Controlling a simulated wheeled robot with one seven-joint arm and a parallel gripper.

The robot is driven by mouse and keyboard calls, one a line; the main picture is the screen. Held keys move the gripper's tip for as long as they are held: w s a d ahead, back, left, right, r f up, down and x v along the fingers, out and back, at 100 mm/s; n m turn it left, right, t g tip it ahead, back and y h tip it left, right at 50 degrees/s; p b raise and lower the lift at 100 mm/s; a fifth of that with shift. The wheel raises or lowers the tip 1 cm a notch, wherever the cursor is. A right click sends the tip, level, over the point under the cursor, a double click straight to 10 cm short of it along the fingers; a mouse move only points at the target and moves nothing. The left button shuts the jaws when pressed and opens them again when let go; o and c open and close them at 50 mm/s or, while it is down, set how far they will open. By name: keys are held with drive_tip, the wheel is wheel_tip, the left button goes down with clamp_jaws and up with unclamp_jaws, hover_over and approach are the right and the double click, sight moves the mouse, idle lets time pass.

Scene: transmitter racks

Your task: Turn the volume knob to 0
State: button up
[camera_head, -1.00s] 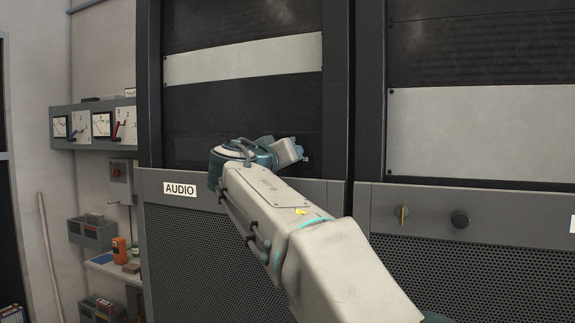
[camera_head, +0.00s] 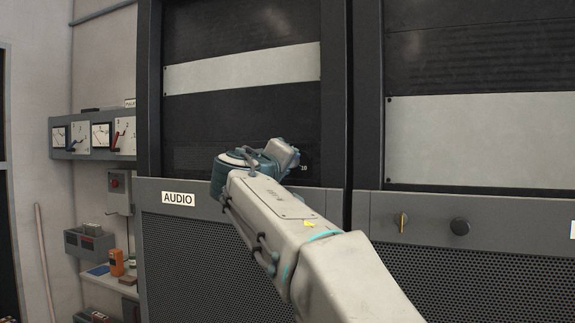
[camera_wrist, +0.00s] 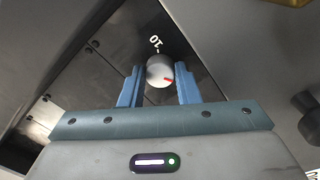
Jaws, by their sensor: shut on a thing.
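The volume knob (camera_wrist: 157,70) is a small, round, pale grey knob with a red mark, on a dark panel in the wrist view. The mark points to the lower right of that picture. A white "10" with a short tick is printed just above the knob. My gripper (camera_wrist: 160,77) is shut on the knob, with one blue finger on each side. In the head view my arm's end (camera_head: 285,155) is against the dark panel above the AUDIO label (camera_head: 178,198). It hides the knob there, and a small white "10" shows beside it.
Meters and switches (camera_head: 95,136) hang on the left wall. My forearm crosses the front of the racks.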

idle(0.3)
drive_tip(key=o, duration=1)
drive_tip(key=shift+s, duration=0.1)
drive_tip(key=b+v, duration=0.4)
drive_tip(key=v, duration=0.9)
drive_tip(key=shift+s+a, duration=0.2)
drive_tip(key=shift+s, duration=0.15)
